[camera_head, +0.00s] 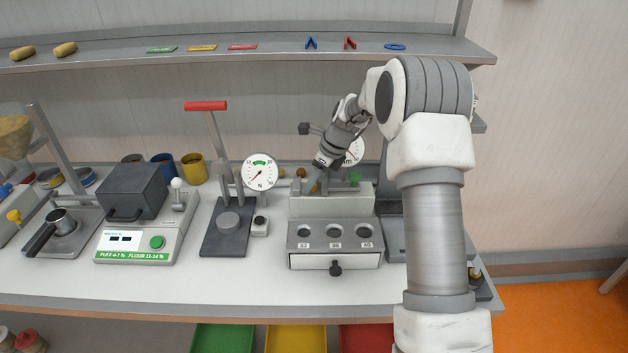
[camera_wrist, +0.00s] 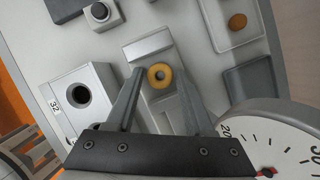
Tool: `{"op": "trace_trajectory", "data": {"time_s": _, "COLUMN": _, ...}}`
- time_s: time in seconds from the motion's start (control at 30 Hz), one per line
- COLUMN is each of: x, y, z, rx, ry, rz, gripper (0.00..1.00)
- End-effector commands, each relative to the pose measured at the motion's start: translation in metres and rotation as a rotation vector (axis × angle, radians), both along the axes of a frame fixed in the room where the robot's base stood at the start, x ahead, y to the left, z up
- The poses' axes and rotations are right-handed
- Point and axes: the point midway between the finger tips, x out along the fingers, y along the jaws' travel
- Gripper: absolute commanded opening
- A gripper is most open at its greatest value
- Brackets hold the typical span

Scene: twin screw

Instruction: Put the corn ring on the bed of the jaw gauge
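The corn ring (camera_wrist: 159,76), a small yellow ring with a dark hole, shows in the wrist view. It appears to lie on the grey bed of the jaw gauge (camera_wrist: 148,46), flat side toward the camera. My gripper (camera_wrist: 160,70) is open, with a finger on each side of the ring and a visible gap to both. In the head view my gripper (camera_head: 313,187) is low over the jaw gauge (camera_head: 330,206), pointing down; the ring is hidden there. The gauge's dial (camera_head: 354,150) is partly hidden behind my wrist.
A block with holes marked 32, 36 and 40 (camera_head: 335,248) stands in front of the gauge. A red-handled press (camera_head: 228,220) with a dial (camera_head: 260,172) stands left. Beyond the ring, a tray (camera_wrist: 240,35) holds an orange-brown piece. The front counter strip is clear.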

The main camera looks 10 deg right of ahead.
Motion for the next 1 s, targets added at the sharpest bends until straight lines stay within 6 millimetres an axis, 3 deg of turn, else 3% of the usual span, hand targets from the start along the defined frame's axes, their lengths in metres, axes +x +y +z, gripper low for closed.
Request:
{"op": "trace_trajectory", "data": {"time_s": 0.37, "x": -0.002, "y": -0.003, "z": 0.012, "rx": -0.001, "ry": -0.003, "rz": -0.001, "gripper": 0.52}}
{"op": "trace_trajectory", "data": {"time_s": 0.8, "x": -0.023, "y": -0.030, "z": 0.093, "rx": -0.002, "ry": -0.004, "rz": -0.002, "gripper": 0.52}}
{"op": "trace_trajectory", "data": {"time_s": 1.0, "x": -0.028, "y": -0.035, "z": 0.112, "rx": -0.001, "ry": -0.002, "rz": 0.002, "gripper": 0.52}}
